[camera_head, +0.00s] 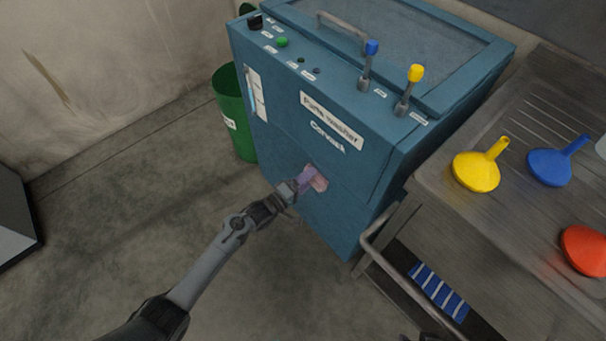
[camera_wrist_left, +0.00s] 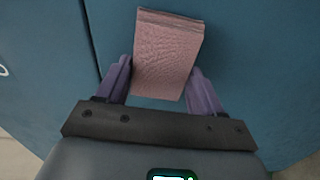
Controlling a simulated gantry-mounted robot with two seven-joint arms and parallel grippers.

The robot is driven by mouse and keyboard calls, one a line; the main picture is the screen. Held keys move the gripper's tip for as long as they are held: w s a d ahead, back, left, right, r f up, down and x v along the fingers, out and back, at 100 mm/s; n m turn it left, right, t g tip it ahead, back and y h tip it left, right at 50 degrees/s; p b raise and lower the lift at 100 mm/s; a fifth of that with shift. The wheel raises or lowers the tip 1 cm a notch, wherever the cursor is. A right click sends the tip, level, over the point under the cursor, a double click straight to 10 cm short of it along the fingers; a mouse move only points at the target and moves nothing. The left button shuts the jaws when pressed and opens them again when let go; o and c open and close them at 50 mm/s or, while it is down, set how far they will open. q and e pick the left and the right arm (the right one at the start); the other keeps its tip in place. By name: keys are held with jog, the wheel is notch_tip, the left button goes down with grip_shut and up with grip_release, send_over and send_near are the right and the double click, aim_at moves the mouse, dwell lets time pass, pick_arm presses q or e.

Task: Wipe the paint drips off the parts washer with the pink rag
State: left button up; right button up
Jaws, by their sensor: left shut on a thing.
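The blue parts washer (camera_head: 300,140) stands in the middle of the head view, with a name label on its front. My left gripper (camera_head: 305,181) is at the lower part of its front panel. It is shut on the folded pink rag (camera_wrist_left: 167,57), which sits between the two purple fingers (camera_wrist_left: 160,85) in the left wrist view. The rag (camera_head: 318,182) is at or very near the panel; I cannot tell whether it touches. No paint drips are clearly visible; the rag and gripper cover part of the panel.
A green bin (camera_head: 233,120) stands left of the washer. A metal bench (camera_head: 480,225) with a tubular rail stands close on the right, holding a yellow funnel (camera_head: 477,171), a blue funnel (camera_head: 550,166) and a red funnel (camera_head: 584,250). The floor at front left is clear.

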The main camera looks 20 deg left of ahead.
aim_at(317, 185)
pick_arm(q)
jog(key=shift+s+d, duration=0.35)
jog(key=shift+d, duration=0.35)
jog(key=shift+s+d+r+p, duration=0.15)
jog(key=shift+s+d+p, duration=0.25)
jog(key=shift+d+p, duration=0.4)
jog(key=shift+s+d+p, duration=0.3)
jog(key=shift+s+d, duration=0.15)
jog(key=shift+d, duration=0.3)
jog(key=shift+s+d+p, duration=0.3)
jog(key=shift+d+p, duration=0.05)
jog(key=shift+d, duration=0.25)
jog(key=shift+s+d+p, duration=0.2)
jog(key=shift+s+d, duration=0.1)
jog(key=shift+d, duration=0.25)
jog(key=shift+s+d+p, duration=0.15)
jog(key=shift+s+d, duration=0.15)
jog(key=shift+d, duration=0.2)
jog(key=shift+a, duration=0.1)
